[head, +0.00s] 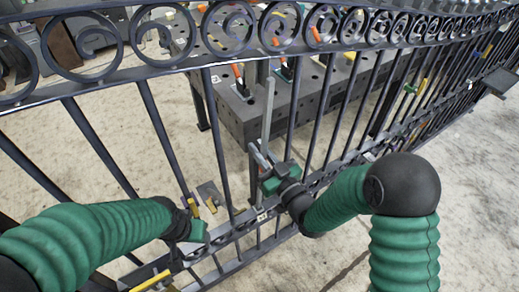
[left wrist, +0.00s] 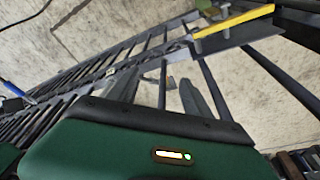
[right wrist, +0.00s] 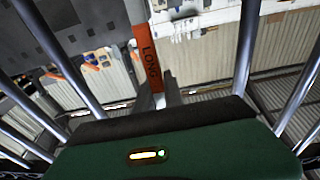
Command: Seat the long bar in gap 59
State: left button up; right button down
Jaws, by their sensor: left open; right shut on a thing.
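My right gripper (head: 262,160) is shut on the long bar (head: 268,110), which stands close to upright near the fence's uprights. In the right wrist view the bar carries an orange label (right wrist: 148,62) reading "LONG", between the fingers. The iron fence (head: 160,128) has scrollwork on top, with uprights and low rails below. I cannot tell whether the bar's lower end touches the rail; the gripper hides it. A small pale tag (head: 262,216) sits on the low rail, too small to read. My left gripper (left wrist: 185,88) is open and empty near the low rail.
A dark perforated table (head: 238,122) with orange-handled clamps (head: 238,74) stands behind the fence. A yellow-handled piece (head: 211,205) is near my left gripper, and a yellow bar (head: 150,281) is at lower left. Concrete floor (head: 470,165) at right is clear.

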jog(key=shift+f+b, duration=0.8)
jog(key=shift+b, duration=0.05)
dwell(0.6)
jog(key=shift+w+a+g+p, duration=0.15)
jog(key=shift+w+a+p, duration=0.15)
jog(key=shift+w+a, duration=0.3)
jog(key=shift+w+a+g+p, duration=0.15)
jog(key=shift+w+a+p, duration=0.2)
jog(key=shift+w, duration=0.35)
dwell(0.8)
jog(key=c, duration=1.4)
grip_release()
jog(key=shift+o, duration=0.2)
